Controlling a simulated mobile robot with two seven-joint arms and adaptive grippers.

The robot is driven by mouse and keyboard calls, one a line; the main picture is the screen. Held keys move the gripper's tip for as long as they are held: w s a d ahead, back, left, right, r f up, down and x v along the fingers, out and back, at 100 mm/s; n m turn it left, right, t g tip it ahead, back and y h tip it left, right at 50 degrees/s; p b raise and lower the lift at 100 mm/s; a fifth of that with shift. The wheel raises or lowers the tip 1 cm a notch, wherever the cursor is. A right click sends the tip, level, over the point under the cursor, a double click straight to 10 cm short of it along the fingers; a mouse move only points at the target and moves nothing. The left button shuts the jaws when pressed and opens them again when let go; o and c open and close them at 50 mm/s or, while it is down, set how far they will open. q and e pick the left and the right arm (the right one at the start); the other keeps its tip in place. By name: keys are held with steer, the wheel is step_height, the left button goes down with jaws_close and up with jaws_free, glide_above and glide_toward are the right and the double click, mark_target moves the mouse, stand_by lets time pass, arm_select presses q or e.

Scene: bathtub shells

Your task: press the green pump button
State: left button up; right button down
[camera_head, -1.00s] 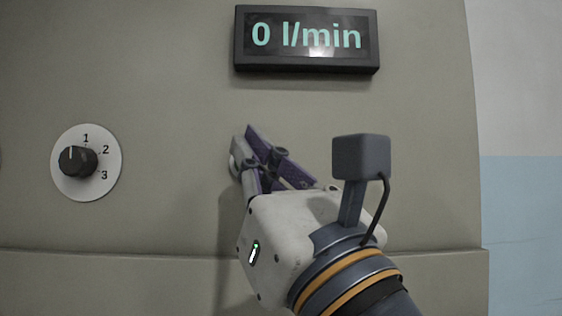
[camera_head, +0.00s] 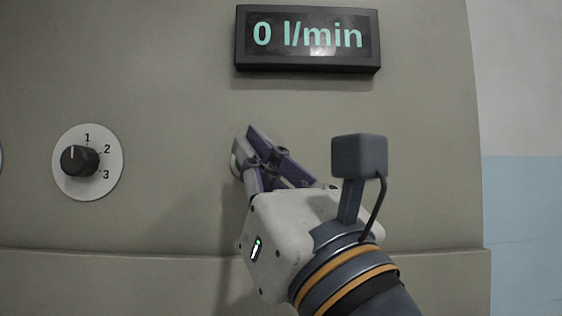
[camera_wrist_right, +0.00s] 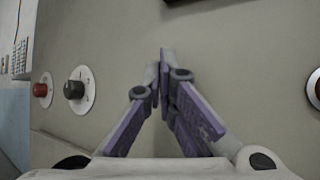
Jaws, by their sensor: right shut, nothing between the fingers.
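My right gripper (camera_head: 246,134) is shut and empty, its purple-and-grey fingers pointing at the beige panel (camera_head: 170,95) below the display. A pale round plate (camera_head: 234,165) peeks out behind the left side of the fingers; its middle is hidden by them. No green button face shows in either view. In the right wrist view the closed fingertips (camera_wrist_right: 162,56) are in front of the panel, and I cannot tell whether they touch anything. My left gripper is not in view.
A black display (camera_head: 307,39) above the gripper reads 0 l/min. A black knob (camera_head: 79,161) on a white dial stands to the left. The wrist view adds a red button (camera_wrist_right: 40,90) and a cut-off round fitting (camera_wrist_right: 315,90) at the right edge.

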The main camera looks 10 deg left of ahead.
steer(key=shift+w+a, duration=0.1)
steer(key=shift+w, duration=0.5)
stand_by(0.6)
steer(key=shift+s, duration=0.15)
steer(key=shift+s+d, duration=0.2)
steer(key=shift+s, duration=0.5)
steer(key=s, duration=0.2)
steer(key=s+d+p, duration=0.1)
steer(key=s, duration=0.1)
steer(key=shift+s+d, duration=0.2)
steer(key=shift+s, duration=0.2)
stand_by(0.5)
